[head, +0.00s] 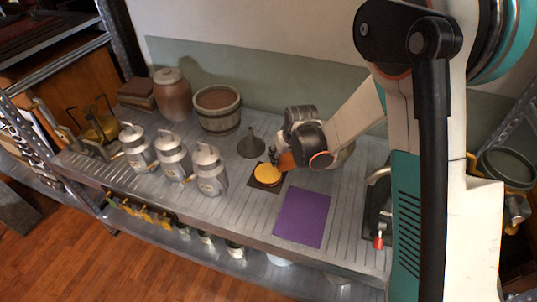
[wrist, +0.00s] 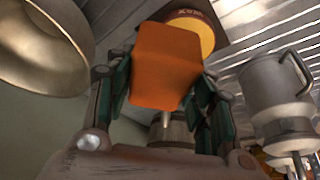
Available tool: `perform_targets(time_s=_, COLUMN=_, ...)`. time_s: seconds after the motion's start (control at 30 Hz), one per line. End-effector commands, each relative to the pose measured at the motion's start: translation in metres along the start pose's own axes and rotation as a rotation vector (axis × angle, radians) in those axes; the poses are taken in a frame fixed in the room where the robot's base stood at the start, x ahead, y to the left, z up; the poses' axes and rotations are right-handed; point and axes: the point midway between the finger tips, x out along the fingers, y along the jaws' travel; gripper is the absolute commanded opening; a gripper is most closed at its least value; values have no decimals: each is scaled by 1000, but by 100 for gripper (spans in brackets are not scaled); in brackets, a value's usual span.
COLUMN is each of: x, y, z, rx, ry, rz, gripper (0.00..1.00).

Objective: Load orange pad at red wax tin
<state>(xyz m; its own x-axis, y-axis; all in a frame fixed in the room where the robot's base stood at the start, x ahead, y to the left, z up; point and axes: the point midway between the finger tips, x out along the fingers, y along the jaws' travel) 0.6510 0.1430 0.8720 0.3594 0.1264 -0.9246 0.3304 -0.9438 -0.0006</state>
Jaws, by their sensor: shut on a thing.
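My gripper (head: 278,158) is shut on an orange pad (head: 287,160), which also shows between the fingers in the wrist view (wrist: 165,68). The red wax tin (wrist: 188,14) shows a dark red side with lettering and yellow wax. In the head view the tin's round yellow top (head: 267,173) sits on a dark brown square mat (head: 262,187) on the slatted counter. The pad is at the tin's upper right edge in the head view and covers part of the tin in the wrist view. I cannot tell whether they touch.
A purple square sheet (head: 302,216) lies in front of the tin. A funnel (head: 251,144) stands just behind it. Several metal cans (head: 208,170) stand to the left, with a wooden tub (head: 217,110) and a brown crock (head: 172,95) behind. A red-knobbed metal device (head: 378,240) is at right.

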Motion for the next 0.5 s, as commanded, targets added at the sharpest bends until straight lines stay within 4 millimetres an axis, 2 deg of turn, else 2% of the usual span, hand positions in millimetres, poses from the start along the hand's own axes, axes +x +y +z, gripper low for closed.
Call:
perform_targets(time_s=0.03, x=10, y=-12, z=-10, rx=-27, ry=0, rz=-11, gripper=27)
perform_targets(time_s=0.1, x=17, y=-25, z=-21, rx=-58, ry=0, rz=-23, gripper=27)
perform_targets(time_s=0.2, x=23, y=-36, z=-30, rx=-84, ry=1, rz=-34, gripper=27)
perform_targets(time_s=0.5, x=34, y=-40, z=-30, rx=-94, ry=1, rz=-39, gripper=27)
